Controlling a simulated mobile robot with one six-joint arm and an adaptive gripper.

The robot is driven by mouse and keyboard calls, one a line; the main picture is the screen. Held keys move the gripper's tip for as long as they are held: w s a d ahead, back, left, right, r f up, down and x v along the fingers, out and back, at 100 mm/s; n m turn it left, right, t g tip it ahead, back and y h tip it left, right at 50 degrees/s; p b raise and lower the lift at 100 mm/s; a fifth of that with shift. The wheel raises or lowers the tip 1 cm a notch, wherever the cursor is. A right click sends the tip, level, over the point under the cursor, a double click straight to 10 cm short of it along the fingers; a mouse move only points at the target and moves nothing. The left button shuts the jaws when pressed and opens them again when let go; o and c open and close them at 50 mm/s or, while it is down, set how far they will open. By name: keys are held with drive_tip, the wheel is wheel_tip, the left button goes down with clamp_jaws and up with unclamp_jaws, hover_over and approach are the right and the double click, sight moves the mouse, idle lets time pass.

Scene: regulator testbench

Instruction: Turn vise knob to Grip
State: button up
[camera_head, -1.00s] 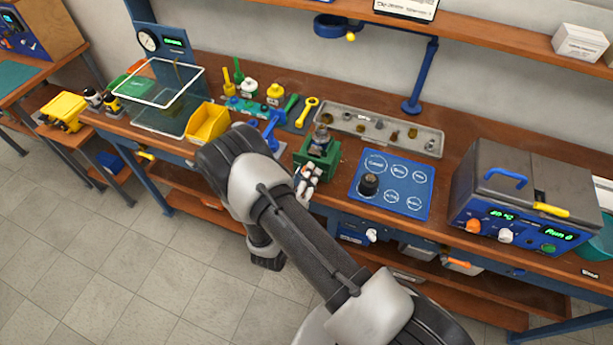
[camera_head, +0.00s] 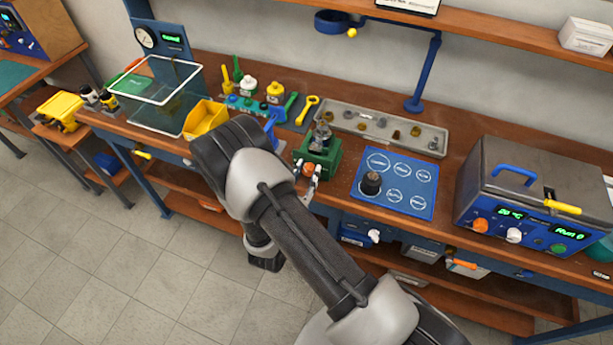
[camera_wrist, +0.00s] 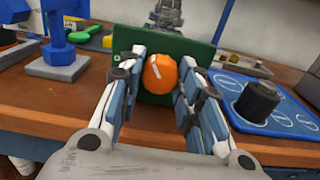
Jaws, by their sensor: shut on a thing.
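The green vise (camera_head: 322,158) stands at the front edge of the bench, with a metal part held in its top. Its orange knob (camera_head: 308,168) is on the front face. In the wrist view the knob (camera_wrist: 161,74) shows a short white mark on its left half, tilted slightly to the upper left. My gripper (camera_head: 311,172) is shut on the knob. In the wrist view its fingers (camera_wrist: 160,75) stand on the left and right of the knob. The label lettering around the knob cannot be read. The green plate (camera_wrist: 200,52) shows behind the fingers.
A blue mat (camera_head: 396,186) with white circles and a black knob-like part (camera_head: 371,184) lies to the right. A blue stand (camera_wrist: 60,45) is close on the left. A yellow bin (camera_head: 205,118) and a grey tray (camera_head: 345,118) are on the bench.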

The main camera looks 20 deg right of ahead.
drive_tip(key=m+b, duration=0.1)
drive_tip(key=m, duration=0.2)
drive_tip(key=shift+f+m+b, duration=0.1)
drive_tip(key=shift+m+b, duration=0.2)
drive_tip(key=shift+m, duration=0.1)
drive_tip(key=m+b, duration=0.2)
drive_tip(key=m, duration=0.1)
drive_tip(key=shift+m, duration=0.3)
drive_tip(key=m+b, duration=0.4)
drive_tip(key=m, duration=0.2)
drive_tip(key=shift+b, duration=0.4)
drive_tip(key=m+b, duration=0.2)
drive_tip(key=m, duration=0.2)
drive_tip(key=shift+m+b, duration=0.3)
drive_tip(key=shift+m, duration=0.1)
drive_tip(key=m, duration=0.6)
drive_tip(key=shift+r+m, duration=0.2)
drive_tip(key=shift+m, duration=0.1)
drive_tip(key=o, duration=1.1)
drive_tip(key=shift+c, duration=0.2)
